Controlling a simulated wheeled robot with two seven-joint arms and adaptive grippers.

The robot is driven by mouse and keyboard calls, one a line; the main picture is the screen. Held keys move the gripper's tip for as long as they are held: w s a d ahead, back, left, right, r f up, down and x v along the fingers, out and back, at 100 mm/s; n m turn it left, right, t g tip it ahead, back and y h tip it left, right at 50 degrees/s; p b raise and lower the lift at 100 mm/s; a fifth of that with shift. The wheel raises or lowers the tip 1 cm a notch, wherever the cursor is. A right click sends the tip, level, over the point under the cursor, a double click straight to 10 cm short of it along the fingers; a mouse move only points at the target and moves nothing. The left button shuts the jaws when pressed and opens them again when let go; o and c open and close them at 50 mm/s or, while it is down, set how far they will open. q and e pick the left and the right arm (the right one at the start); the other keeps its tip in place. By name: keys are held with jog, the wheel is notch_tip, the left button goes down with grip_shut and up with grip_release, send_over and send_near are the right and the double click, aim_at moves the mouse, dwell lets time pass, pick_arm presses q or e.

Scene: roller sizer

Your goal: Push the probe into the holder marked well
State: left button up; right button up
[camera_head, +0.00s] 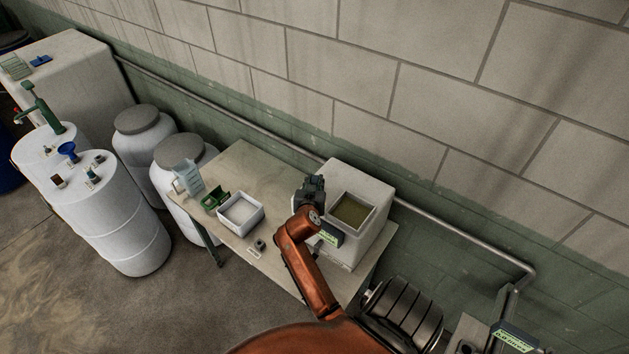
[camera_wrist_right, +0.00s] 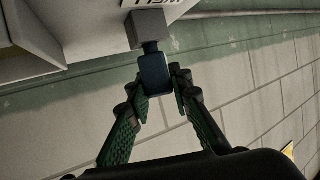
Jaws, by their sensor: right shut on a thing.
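My right gripper (camera_wrist_right: 160,88) is shut on a dark blue-grey block, the probe (camera_wrist_right: 154,74), in the right wrist view. The probe's narrower dark neck meets a grey box-shaped holder (camera_wrist_right: 148,28) on a pale wall. How deep the neck sits in the holder cannot be told. A white label (camera_wrist_right: 172,4) with black letters, cut off by the frame edge, is beside the holder. In the head view my right gripper (camera_head: 312,188) is at the left side of the white tank (camera_head: 371,194); it hides the probe and holder there. My left gripper is not in view.
The table (camera_head: 245,165) also bears a white tray (camera_head: 263,212), a green holder (camera_head: 211,203), a clear jug (camera_head: 187,178) and a small grey part (camera_head: 259,244). A wall pipe (camera_head: 455,230) runs behind. White drums (camera_head: 120,225) stand to the left.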

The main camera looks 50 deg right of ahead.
aim_at(315, 179)
jog(key=shift+f+b, duration=0.35)
jog(key=shift+f, duration=0.15)
jog(key=o, duration=1.1)
jog(key=shift+r, duration=0.3)
notch_tip(315, 179, up, 10)
jog(key=shift+f, duration=0.25)
